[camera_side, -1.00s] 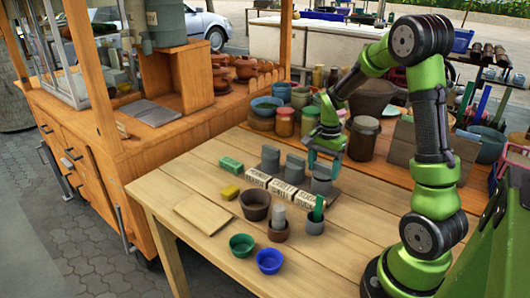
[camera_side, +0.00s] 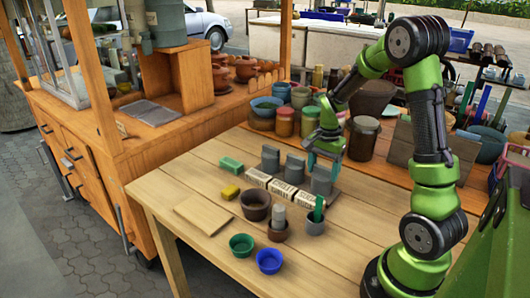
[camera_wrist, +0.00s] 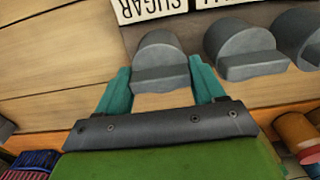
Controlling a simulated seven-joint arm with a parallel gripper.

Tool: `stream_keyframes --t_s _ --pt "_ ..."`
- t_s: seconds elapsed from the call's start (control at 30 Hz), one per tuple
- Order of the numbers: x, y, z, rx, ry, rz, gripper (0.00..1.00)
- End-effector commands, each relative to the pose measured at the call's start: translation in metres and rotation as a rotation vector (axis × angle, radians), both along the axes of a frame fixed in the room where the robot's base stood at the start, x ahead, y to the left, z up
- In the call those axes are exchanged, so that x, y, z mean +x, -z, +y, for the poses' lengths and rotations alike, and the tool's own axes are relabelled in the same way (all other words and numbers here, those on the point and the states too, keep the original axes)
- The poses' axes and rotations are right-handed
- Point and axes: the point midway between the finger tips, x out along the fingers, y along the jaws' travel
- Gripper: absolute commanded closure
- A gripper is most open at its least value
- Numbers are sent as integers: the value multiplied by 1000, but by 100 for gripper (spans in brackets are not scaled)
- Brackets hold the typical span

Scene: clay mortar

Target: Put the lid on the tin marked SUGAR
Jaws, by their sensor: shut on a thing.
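Three grey round pieces with slab-like flat faces stand in a row on the table. The right-hand one in the side view (camera_side: 321,183) is behind the label block reading SUGAR, which shows at the top of the wrist view (camera_wrist: 152,8). In the wrist view this piece (camera_wrist: 160,72) sits between the two teal fingers of my gripper (camera_wrist: 163,88). My gripper (camera_side: 324,163) is shut on it in the side view, low over the table. I cannot tell lid from tin in this grey piece. The middle grey piece (camera_side: 295,166) and the left one (camera_side: 270,159) stand apart from the fingers.
A brown pot (camera_side: 255,206), two small pots, a green bowl (camera_side: 241,245) and a blue bowl (camera_side: 269,261) stand in front. Jars crowd the shelf behind.

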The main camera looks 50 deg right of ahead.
Motion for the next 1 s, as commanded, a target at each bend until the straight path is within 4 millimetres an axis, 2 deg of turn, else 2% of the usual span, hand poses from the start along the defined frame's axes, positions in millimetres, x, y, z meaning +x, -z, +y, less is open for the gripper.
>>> stream_keyframes --t_s 0.17,0.2,0.37,0.8,1.0 --pt "0 0 0 0 0 0 61" --pt "0 0 0 0 0 0 26" --pt "0 0 0 0 0 0 2" --pt "0 0 0 0 0 0 0" --pt "1 -11 0 -2 -1 -2 0"
